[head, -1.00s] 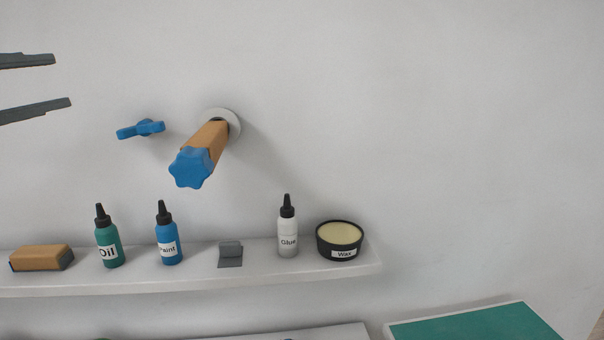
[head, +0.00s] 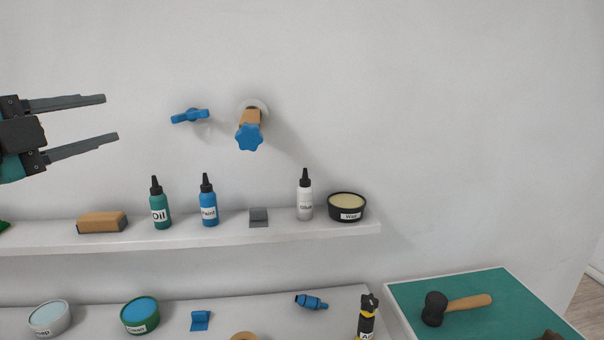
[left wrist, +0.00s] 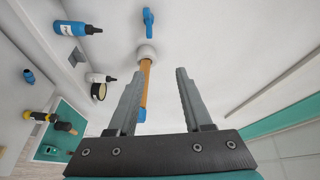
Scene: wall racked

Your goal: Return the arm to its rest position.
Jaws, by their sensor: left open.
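My left gripper (head: 112,117) is at the left edge of the head view, with its two grey fingers spread apart and nothing between them. It also shows in the left wrist view (left wrist: 158,72), open. To its right in the head view is a wooden-coloured bar (head: 250,117) standing out from a round white wall mount, with a blue star-shaped knob (head: 249,138) on its end. In the left wrist view the bar (left wrist: 144,88) appears between the fingers, farther off. A blue wall handle (head: 190,116) lies between gripper and bar. My right gripper is not in view.
An upper shelf (head: 290,236) carries a wooden block (head: 101,222), several bottles, a grey clip (head: 258,217) and a wax tub (head: 347,207). A lower shelf (head: 268,309) holds tubs and small parts. A mallet (head: 455,306) lies on a green-topped surface (head: 500,283). The upper-right wall is bare.

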